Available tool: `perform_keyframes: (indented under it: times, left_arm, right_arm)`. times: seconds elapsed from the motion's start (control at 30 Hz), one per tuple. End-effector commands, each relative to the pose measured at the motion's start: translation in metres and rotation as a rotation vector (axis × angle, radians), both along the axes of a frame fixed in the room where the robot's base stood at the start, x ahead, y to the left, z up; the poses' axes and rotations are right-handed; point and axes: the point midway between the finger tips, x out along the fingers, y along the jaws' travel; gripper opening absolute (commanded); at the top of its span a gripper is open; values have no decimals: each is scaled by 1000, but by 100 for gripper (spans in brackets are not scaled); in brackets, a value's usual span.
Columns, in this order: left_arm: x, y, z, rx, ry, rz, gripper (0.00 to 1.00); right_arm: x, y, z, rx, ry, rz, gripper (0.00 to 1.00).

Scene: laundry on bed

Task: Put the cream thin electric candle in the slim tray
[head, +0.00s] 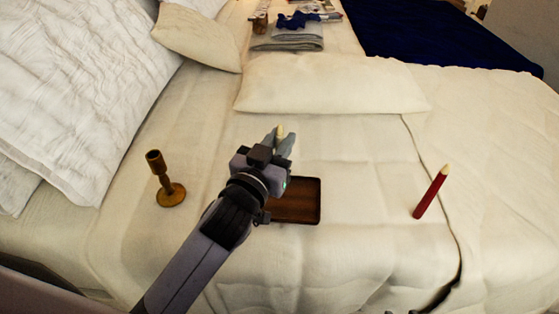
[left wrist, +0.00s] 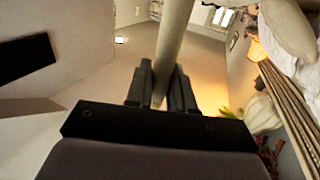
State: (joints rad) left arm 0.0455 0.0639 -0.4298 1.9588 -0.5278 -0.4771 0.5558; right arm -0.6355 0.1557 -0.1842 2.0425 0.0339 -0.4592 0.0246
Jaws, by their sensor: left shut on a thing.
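My left gripper (head: 279,140) is shut on the cream thin electric candle (head: 280,131), and only the candle's tip shows between the fingers in the head view. In the left wrist view the cream candle (left wrist: 174,40) stands between the two dark fingers (left wrist: 163,88) and runs out of the top of the picture. The slim tray (head: 308,203) is brown and lies on the bed just beyond and right of my left wrist. My left arm hides its left part. The gripper is above and behind the tray in the picture. My right gripper is not in view.
A brown wooden candle holder (head: 171,194) stands on the bed at the left. A long cream pillow (head: 332,84) lies behind, with folded grey cloth (head: 289,38) farther back. The bed around the tray is mostly clear.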

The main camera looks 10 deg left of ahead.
Motion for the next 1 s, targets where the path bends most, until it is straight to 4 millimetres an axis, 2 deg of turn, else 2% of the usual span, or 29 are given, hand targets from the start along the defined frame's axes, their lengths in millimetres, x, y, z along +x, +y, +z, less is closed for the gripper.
perform_keyframes:
  times: [0.1, 0.23, 0.7, 0.73, 0.8, 1.0]
  left_arm:
    - [0, 0, -21, -1, 5, 0, 0]
    - [0, 0, -38, -1, 3, 1, 0]
    - [0, 0, -46, -2, 2, 0, 0]
    - [0, 0, -45, -1, 2, 0, 29]
    - [0, 0, -45, -1, 2, 0, 48]
    - [0, 0, -45, -1, 2, 0, 48]
  right_arm:
    - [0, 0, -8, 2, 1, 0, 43]
    - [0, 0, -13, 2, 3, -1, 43]
    - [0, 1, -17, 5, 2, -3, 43]
    - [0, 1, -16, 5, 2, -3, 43]
    - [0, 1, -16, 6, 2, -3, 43]
    - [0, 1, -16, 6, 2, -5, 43]
